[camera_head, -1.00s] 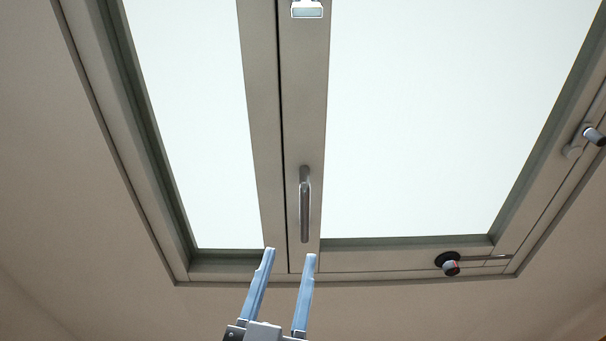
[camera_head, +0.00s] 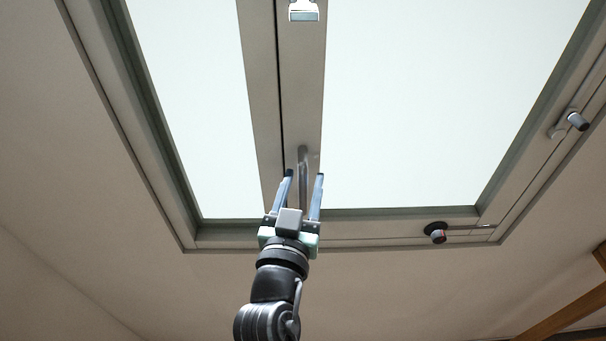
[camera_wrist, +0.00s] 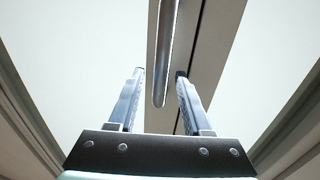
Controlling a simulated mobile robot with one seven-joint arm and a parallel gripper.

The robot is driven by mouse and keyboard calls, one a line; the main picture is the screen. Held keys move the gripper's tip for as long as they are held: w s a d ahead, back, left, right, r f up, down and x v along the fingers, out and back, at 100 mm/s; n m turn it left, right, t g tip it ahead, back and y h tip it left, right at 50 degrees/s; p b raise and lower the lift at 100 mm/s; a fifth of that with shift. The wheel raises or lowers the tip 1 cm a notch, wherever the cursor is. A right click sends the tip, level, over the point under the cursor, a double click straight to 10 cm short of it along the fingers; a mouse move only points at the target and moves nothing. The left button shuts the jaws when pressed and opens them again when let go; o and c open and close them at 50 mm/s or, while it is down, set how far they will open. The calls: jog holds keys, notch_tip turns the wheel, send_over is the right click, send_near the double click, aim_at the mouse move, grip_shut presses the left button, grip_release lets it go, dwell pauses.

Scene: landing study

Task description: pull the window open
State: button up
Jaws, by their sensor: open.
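The window (camera_head: 400,215) has two bright panes in a grey-beige frame. A grey bar handle (camera_head: 303,160) is fixed on the middle upright of the right sash; its lower part is partly hidden behind my gripper in the head view. My gripper (camera_head: 305,174) is open and empty, with its two blue fingers pointing up on either side of the handle's lower part as seen from the head. In the wrist view the handle (camera_wrist: 163,60) comes down between the two fingertips (camera_wrist: 160,72), nearer the right one. Contact with the handle cannot be told.
A silver latch (camera_head: 303,11) is at the top of the middle upright. A wooden beam (camera_head: 565,305) shows at lower right.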

jog(key=shift+w, duration=0.3)
grip_shut()
dwell(1.3)
